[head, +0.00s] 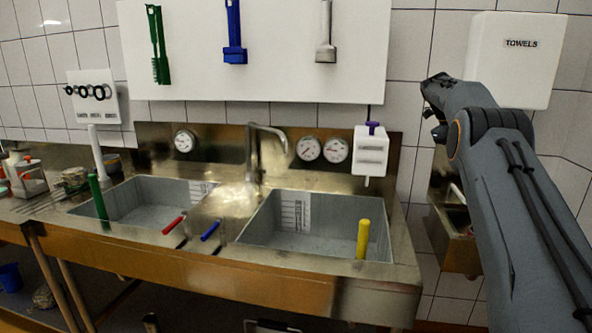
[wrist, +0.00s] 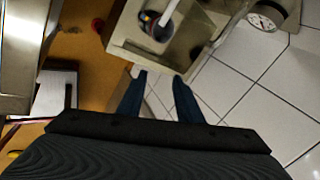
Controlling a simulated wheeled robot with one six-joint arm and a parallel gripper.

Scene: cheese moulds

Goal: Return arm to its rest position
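My arm rises along the right side of the head view, in front of the tiled wall and below the towel box. Nothing is held between the fingers. A small metal basin (wrist: 128,42) lies beyond the fingertips in that view, with a white-handled item (wrist: 157,24) in it.
A steel double sink (head: 270,268) fills the middle, with a tap (head: 254,150) between its basins. A towel box (head: 515,60) hangs at the upper right near my arm. A white dispenser (head: 371,155) and a tool board (head: 280,55) are on the wall.

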